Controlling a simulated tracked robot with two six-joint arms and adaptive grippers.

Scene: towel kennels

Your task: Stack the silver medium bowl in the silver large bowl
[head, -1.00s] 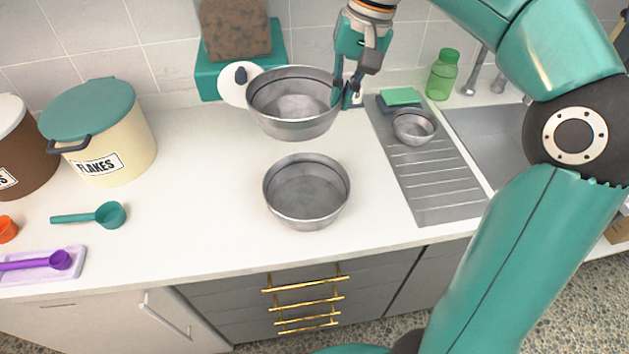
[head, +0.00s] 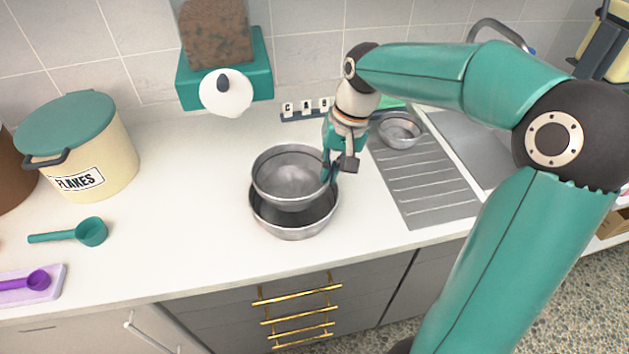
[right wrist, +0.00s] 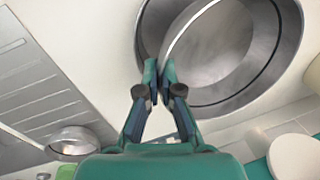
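The silver medium bowl (head: 287,180) is held by its right rim above the silver large bowl (head: 296,232) on the counter. It covers the back part of the large bowl, whose front wall and some of its inside show below. From this angle I cannot tell how far the two are apart. My right gripper (head: 328,172) is shut on the medium bowl's rim. In the right wrist view the fingertips (right wrist: 160,74) pinch the rim of the medium bowl (right wrist: 225,45), with the large bowl (right wrist: 155,22) partly hidden behind it. My left gripper is not in view.
A small silver bowl (head: 400,131) sits on the drainboard (head: 428,190) left of the sink. A flakes canister (head: 85,145), a teal scoop (head: 88,233) and a purple scoop (head: 38,281) are at left. A teal dispenser (head: 225,75) is behind.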

